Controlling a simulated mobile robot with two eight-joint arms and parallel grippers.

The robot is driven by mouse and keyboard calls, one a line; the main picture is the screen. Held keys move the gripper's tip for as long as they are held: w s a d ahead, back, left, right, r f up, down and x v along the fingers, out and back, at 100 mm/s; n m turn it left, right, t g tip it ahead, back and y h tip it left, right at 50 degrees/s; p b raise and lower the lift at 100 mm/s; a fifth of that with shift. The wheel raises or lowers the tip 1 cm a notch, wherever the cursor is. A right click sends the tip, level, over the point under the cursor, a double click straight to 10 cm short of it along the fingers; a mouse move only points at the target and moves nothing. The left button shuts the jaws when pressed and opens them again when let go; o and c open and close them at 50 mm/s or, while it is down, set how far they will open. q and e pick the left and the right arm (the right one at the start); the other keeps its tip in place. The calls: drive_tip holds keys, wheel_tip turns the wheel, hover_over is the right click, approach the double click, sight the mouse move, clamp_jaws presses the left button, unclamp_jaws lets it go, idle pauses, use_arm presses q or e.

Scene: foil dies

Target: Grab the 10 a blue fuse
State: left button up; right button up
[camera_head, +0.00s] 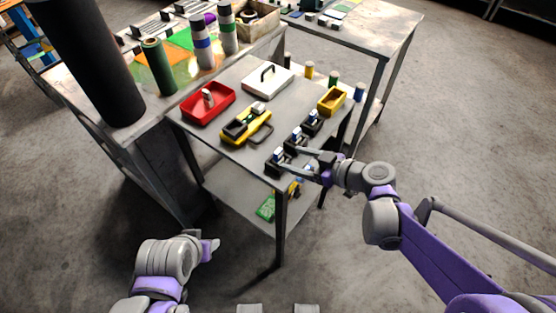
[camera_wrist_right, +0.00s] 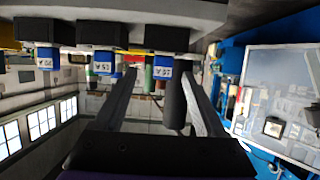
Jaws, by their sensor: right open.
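Three blue-and-white fuses stand in dark holders along the right side of the grey cart top in the head view. The nearest fuse (camera_head: 277,155) is at the front corner. In the right wrist view, which looks upside down, the blue fuse (camera_wrist_right: 162,68) with a label that seems to read 10 A lies between the fingers' line, beyond the tips. My right gripper (camera_head: 285,164) is open at the nearest holder; contact cannot be told. My left gripper (camera_head: 213,246) hangs low, left of the cart, its jaws unclear.
The other fuses (camera_head: 297,134) (camera_head: 313,115) stand behind in a row. A red tray (camera_head: 226,106), a yellow-black device (camera_head: 240,128), a white case (camera_head: 258,88) and a yellow bin (camera_head: 331,100) share the cart top (camera_head: 215,140). The floor at right is clear.

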sight(282, 155)
drive_tip(key=x, duration=0.3)
drive_tip(key=shift+w+a+f, duration=0.15)
drive_tip(key=shift+w+a, duration=0.05)
drive_tip(key=shift+a, duration=0.1)
drive_tip(key=shift+r+x, duration=0.1)
drive_tip(key=shift+x, duration=1.25)
drive_tip(key=shift+r+x, duration=0.15)
drive_tip(key=shift+x, duration=1.2)
drive_tip(key=shift+s+a, duration=0.15)
drive_tip(key=shift+a, duration=0.05)
drive_tip(key=shift+c, duration=0.3)
clamp_jaws()
